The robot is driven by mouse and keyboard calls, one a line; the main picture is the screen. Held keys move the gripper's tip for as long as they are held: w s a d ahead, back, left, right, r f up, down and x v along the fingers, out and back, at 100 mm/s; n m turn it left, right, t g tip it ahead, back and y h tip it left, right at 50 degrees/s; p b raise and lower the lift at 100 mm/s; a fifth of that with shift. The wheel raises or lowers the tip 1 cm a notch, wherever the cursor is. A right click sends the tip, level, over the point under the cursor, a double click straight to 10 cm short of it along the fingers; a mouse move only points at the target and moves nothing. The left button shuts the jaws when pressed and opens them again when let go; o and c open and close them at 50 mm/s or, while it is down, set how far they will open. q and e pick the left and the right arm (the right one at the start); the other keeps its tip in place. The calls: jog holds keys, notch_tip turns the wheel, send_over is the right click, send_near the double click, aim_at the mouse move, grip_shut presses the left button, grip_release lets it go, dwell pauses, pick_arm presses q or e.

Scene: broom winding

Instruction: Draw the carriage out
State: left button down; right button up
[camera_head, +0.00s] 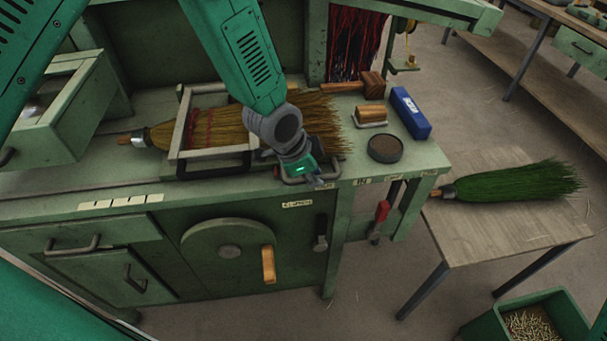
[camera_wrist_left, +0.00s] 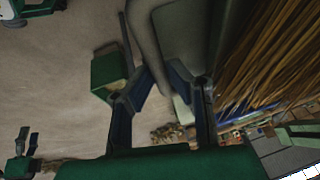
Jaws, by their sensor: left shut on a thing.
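My left gripper (camera_head: 308,178) comes down at the front edge of the green bench. It is shut on a grey metal handle (camera_head: 287,180) there. In the left wrist view, my left gripper (camera_wrist_left: 164,75) has its dark blue fingers on either side of the grey bar of the handle (camera_wrist_left: 146,35). A green plate (camera_wrist_left: 190,35) lies beside the bar; I take it to be the carriage, though most of it is hidden in the head view. A straw broom (camera_head: 215,128) lies on the bench behind my wrist, inside a metal frame (camera_head: 183,120). My right gripper is not in view.
A round dark tin (camera_head: 385,148), a blue box (camera_head: 410,113), a wooden-backed brush (camera_head: 370,116) and a mallet (camera_head: 372,85) stand right of the gripper. A green broom (camera_head: 515,182) lies on a side table (camera_head: 500,235). The floor in front is partly clear.

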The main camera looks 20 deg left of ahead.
pick_arm(q)
jog(key=shift+d+f, duration=0.25)
jog(key=shift+d, duration=0.1)
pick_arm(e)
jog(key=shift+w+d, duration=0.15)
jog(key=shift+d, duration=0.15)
